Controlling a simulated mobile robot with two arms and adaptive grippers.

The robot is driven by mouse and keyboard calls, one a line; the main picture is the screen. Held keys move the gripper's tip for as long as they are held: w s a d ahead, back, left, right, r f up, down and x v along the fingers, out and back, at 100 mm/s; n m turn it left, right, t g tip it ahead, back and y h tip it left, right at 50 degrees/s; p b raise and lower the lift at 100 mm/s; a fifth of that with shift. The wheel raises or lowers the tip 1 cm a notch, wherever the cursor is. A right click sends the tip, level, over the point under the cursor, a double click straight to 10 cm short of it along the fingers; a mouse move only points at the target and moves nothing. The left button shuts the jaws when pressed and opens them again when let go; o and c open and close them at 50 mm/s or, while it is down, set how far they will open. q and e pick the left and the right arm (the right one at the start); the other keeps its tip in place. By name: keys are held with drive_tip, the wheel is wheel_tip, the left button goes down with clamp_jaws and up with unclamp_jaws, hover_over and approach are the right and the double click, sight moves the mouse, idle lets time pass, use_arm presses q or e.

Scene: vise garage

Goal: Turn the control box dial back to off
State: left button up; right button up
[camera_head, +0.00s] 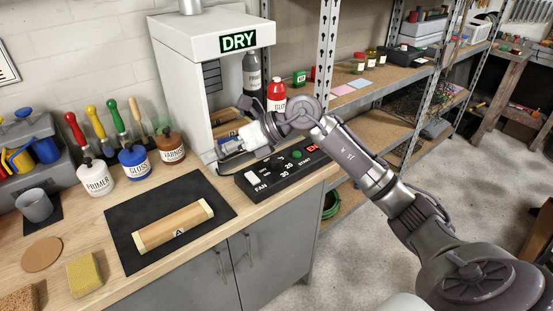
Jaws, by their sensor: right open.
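The black control box (285,174) lies at the front right of the worktop, before the white drying cabinet. It carries a pale FAN switch (252,178), a green START button (297,154) and white numbers including 20 and 30. The dial is too small and dark to make out clearly, and its setting cannot be read. My right gripper (229,147) is open at the cabinet's opening, behind and left of the box. My right wrist and forearm pass over the back right of the box and partly cover its red lettering. My left gripper is out of view.
The white cabinet (179,72) has a lit DRY sign (238,40). A red bottle (276,95) stands behind my wrist. A wooden block (173,226) lies on a black mat (125,210); paint jars (134,161) stand left of the cabinet.

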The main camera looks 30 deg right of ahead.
drive_tip(key=d+g+h, duration=0.1)
drive_tip(key=d+h, duration=0.4)
drive_tip(key=d, duration=0.6)
drive_tip(key=m+g+h, duration=0.1)
drive_tip(key=m+h, duration=0.1)
drive_tip(key=h, duration=0.2)
approach(277, 159)
drive_tip(key=p+x, duration=0.1)
drive_tip(key=x, duration=0.8)
drive_tip(key=shift+w+f+p, duration=0.15)
drive_tip(key=shift+f+p, duration=0.15)
drive_tip(key=shift+p, duration=0.05)
drive_tip(key=shift+a, duration=0.1)
drive_tip(key=shift+n, duration=0.3)
drive_tip(key=c, duration=1.1)
